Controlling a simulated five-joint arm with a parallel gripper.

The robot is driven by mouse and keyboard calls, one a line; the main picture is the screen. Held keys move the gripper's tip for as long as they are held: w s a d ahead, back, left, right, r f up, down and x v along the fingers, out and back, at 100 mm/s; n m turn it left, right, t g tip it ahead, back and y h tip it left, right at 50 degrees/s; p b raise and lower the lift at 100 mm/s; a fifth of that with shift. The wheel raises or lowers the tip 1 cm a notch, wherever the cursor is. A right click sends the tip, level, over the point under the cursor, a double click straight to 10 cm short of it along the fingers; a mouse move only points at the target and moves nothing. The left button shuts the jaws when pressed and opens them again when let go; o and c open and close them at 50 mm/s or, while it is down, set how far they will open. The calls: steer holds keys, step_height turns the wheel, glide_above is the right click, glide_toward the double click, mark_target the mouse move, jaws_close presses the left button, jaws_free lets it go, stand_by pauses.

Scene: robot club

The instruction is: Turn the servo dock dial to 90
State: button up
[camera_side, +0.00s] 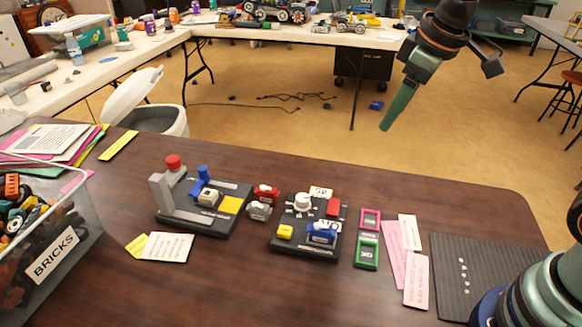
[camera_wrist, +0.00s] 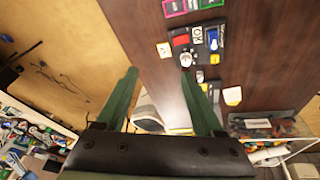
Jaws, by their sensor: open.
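The servo dock (camera_side: 290,247) is a black board near the middle of the brown table. Its white round dial (camera_side: 303,202) stands near the board's back edge, with small white marks around it. A cream label (camera_side: 321,192) stands behind the dial. The dial's pointer is too small to read. In the wrist view the dial (camera_wrist: 187,59) shows just beyond the right fingertip. My gripper (camera_side: 386,126) hangs high behind and right of the dock, touching nothing. In the wrist view its two green fingers (camera_wrist: 160,74) are spread and empty.
The dock also carries a red block (camera_side: 333,207), a yellow block (camera_side: 285,231) and a blue block (camera_side: 321,234). A second board (camera_side: 195,221) with a red knob stands left. A clear bricks bin (camera_side: 55,255) is front left. Pink and green frames (camera_side: 367,252) and cards lie right.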

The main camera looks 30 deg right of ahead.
steer(key=w+a+f+n+g, duration=0.2)
steer(key=w+a+f+n, duration=0.25)
steer(key=w+a, duration=0.2)
steer(key=n+g, duration=0.2)
steer(key=n, duration=0.3)
glide_above(304, 197)
step_height(304, 197, down, 7)
step_height(304, 197, down, 11)
steer(key=shift+a+f, duration=0.1)
jaws_close()
